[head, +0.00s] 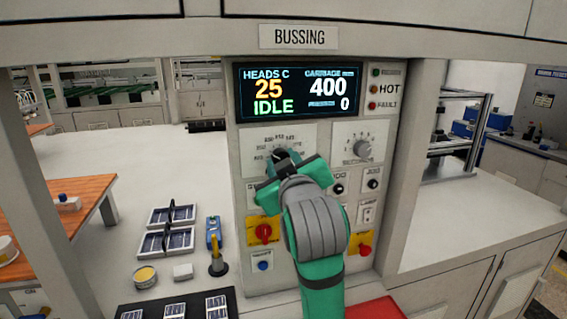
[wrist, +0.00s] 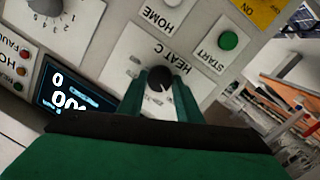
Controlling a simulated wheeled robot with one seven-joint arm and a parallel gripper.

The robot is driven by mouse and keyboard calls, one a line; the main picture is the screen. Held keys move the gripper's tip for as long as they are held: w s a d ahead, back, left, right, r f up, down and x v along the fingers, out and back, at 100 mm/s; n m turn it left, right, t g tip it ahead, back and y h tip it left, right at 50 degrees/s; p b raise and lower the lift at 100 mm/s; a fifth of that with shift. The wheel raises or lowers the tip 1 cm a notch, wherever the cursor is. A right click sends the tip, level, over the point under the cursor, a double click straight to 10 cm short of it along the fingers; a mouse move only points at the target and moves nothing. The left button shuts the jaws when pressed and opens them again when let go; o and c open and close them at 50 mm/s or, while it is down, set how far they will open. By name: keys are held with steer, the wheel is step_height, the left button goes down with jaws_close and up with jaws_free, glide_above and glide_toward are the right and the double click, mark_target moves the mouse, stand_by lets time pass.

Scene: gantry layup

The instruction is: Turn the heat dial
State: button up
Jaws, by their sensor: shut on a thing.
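The heat dial (wrist: 160,78) is a dark round knob on a white plate lettered "HEAT C", which appears upside down in the wrist view. My gripper (wrist: 162,88) is shut on this dial, with one green finger on each side of it. In the head view my gripper (head: 283,160) is at the panel's upper left dial, and the gripper and arm hide much of the knob and its plate. The display (head: 300,91) reads 25 for heads, "IDLE", carriage 400 and a 0 below.
A second dial (head: 362,148) is to the right. A red knob on a yellow plate (head: 264,233) and a blue button (head: 263,266) are below. A green start button (wrist: 229,40) is near my gripper. Small panels (head: 167,240) and a blue tool (head: 213,232) lie on the left bench.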

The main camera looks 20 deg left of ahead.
steer(key=shift+r, duration=0.15)
steer(key=o, duration=1)
steer(key=shift+o, duration=0.2)
steer(key=v, duration=1.1)
steer(key=shift+w, duration=0.15)
